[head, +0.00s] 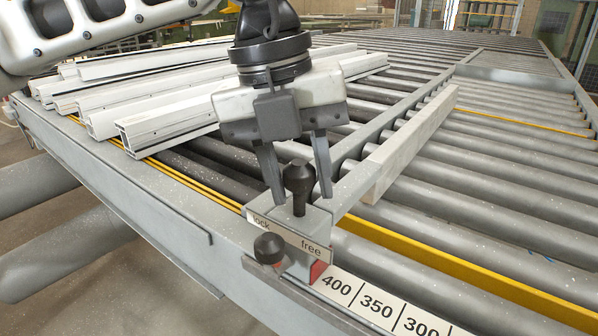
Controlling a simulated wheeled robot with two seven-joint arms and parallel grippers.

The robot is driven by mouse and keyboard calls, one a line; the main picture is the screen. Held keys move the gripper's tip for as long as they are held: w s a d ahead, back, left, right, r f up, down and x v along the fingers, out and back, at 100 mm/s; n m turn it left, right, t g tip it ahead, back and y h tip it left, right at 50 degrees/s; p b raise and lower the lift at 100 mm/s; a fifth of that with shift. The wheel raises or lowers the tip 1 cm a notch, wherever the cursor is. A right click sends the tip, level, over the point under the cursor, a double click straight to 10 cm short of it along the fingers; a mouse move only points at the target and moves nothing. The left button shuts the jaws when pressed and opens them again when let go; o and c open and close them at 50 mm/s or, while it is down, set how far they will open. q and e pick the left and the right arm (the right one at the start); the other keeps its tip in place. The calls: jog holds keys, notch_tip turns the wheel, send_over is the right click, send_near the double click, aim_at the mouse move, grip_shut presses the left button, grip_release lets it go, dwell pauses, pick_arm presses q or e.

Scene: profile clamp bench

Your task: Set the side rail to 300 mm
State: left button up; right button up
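The side rail (410,145) is a long pale bar lying over the rollers, running back from a grey carriage at the front edge. An upright black knob (299,177) stands on the carriage. A plate (290,238) reads "lock" at left and "free" at right; a second black knob (268,247) sits below it, nearer "lock". A red marker (318,271) is just left of the 400 on the scale (378,306). My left gripper (301,196) points down, open, its fingers either side of the upright knob; contact cannot be told. My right gripper is out of view.
Several white profiles (165,125) lie on the rollers at the left, close to my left arm. A yellow strip (460,265) runs along the front of the rollers. The rollers (500,205) right of the rail are clear.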

pick_arm(q)
grip_shut()
jog(key=s+d+b, duration=0.2)
jog(key=s+d, duration=0.4)
jog(key=d, duration=0.2)
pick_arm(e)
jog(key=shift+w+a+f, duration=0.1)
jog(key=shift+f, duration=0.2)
pick_arm(q)
jog(key=shift+d, duration=0.1)
jog(key=shift+o, duration=2.4)
grip_release()
jog(key=shift+r, duration=0.15)
